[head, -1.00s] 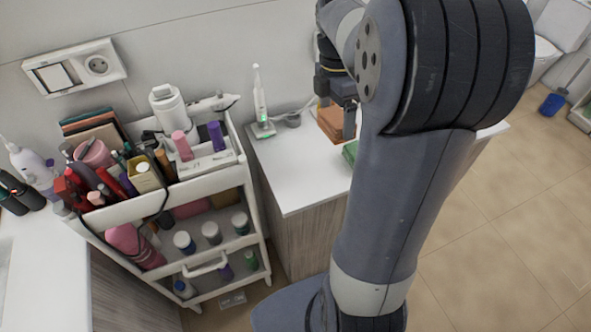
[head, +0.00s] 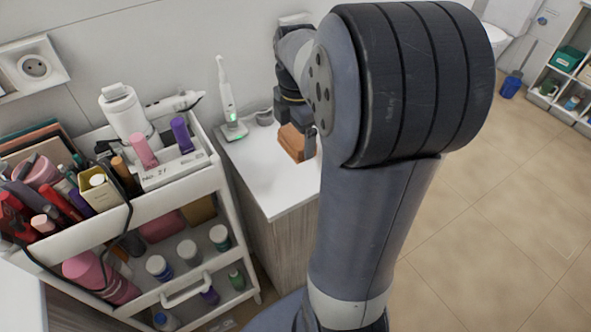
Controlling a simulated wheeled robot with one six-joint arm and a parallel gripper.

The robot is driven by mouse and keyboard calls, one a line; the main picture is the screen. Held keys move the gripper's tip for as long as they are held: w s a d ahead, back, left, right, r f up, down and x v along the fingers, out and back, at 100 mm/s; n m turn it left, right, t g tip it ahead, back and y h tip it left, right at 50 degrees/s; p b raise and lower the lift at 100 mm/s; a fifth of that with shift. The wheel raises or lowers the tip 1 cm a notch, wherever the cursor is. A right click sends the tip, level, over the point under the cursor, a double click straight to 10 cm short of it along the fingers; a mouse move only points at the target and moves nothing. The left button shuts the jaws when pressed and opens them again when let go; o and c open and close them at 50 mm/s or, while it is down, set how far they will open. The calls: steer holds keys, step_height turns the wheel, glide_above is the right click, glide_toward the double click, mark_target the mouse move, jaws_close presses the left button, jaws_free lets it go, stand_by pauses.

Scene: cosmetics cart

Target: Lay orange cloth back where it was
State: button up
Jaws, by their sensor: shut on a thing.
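The orange cloth (head: 292,142), a folded brown-orange block, is at the white counter's back part, left of my arm. My gripper (head: 303,134) is over its right side, with one dark finger showing against it. The gripper is shut on the cloth. My arm hides the cloth's right side and much of the gripper. Whether the cloth touches the counter or hangs just above it is hard to tell.
The white counter (head: 262,181) is bare in front of the cloth. A loaded cosmetics cart (head: 205,181) is left. Open floor lies right.

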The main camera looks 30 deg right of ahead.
mark_target(297, 136)
step_height(297, 136, down, 8)
steer(key=shift+f, duration=0.15)
steer(key=shift+f, duration=0.1)
steer(key=o, duration=0.8)
steer(key=shift+r, duration=0.2)
step_height(297, 136, up, 12)
steer(key=shift+f, duration=0.1)
stand_by(0.3)
